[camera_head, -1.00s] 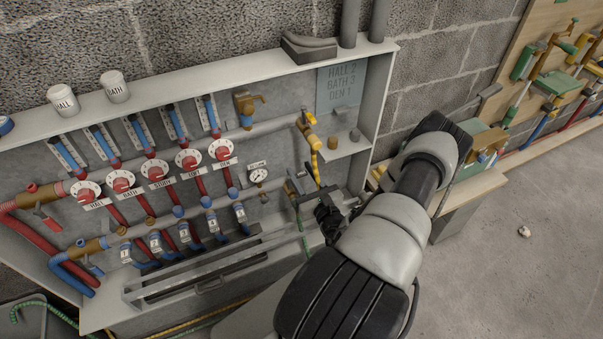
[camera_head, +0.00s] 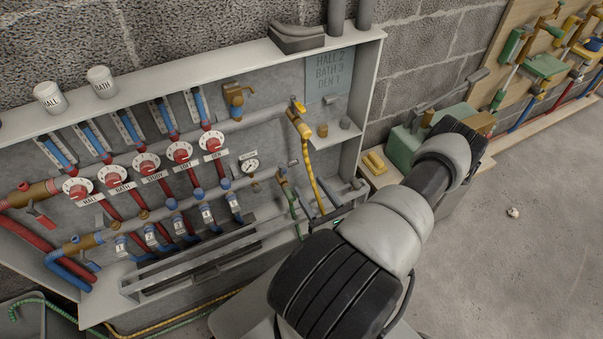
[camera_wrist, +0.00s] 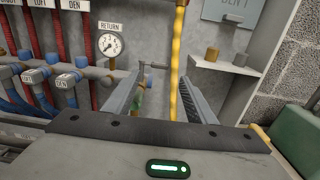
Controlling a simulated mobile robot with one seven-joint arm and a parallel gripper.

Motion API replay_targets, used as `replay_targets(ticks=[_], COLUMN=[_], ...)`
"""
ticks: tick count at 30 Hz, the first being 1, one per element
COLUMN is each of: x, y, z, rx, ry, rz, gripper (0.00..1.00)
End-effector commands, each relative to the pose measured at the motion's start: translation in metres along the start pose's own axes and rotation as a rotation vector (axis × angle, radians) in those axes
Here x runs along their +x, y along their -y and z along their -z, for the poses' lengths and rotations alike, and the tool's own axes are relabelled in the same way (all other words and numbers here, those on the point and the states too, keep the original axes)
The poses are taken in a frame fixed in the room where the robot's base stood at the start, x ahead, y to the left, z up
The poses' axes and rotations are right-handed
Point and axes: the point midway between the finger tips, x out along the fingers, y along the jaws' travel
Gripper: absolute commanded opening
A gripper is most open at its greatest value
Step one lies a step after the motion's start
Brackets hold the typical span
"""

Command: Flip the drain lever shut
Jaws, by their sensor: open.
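The drain valve (camera_head: 283,178) is a small brass fitting at the right end of the lower pipe, with a green hose below it. A small grey bar (camera_wrist: 155,65), which looks like the drain lever, lies crosswise just beyond my fingertips in the wrist view. Its exact position on the valve is hard to tell. My gripper (camera_wrist: 163,80) is open, its two grey fingers pointing towards the cabinet back. Nothing is held between them. The green hose (camera_wrist: 137,105) is partly behind the left finger.
A yellow hose (camera_wrist: 173,45) hangs from the brass valve (camera_head: 299,120) and shows between my fingers. A return gauge (camera_head: 250,166) is left of the drain valve. A small shelf (camera_head: 335,138) and the cabinet's side wall stand at right. A green box (camera_head: 405,145) is outside.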

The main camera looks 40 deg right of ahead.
Motion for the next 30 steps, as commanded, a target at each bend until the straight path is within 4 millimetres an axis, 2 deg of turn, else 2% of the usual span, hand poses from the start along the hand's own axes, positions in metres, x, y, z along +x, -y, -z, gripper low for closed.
replay_targets(ticks=[3,10,30], x=[-0.024,-0.048,-0.049], y=[0.0,0.0,0.0], z=[0.0,0.0,-0.001], rx=[0.001,0.0,-0.005], ry=[-0.002,0.0,0.001], rz=[0.002,0.0,-0.009], gripper=[0.51,0.51,0.51])
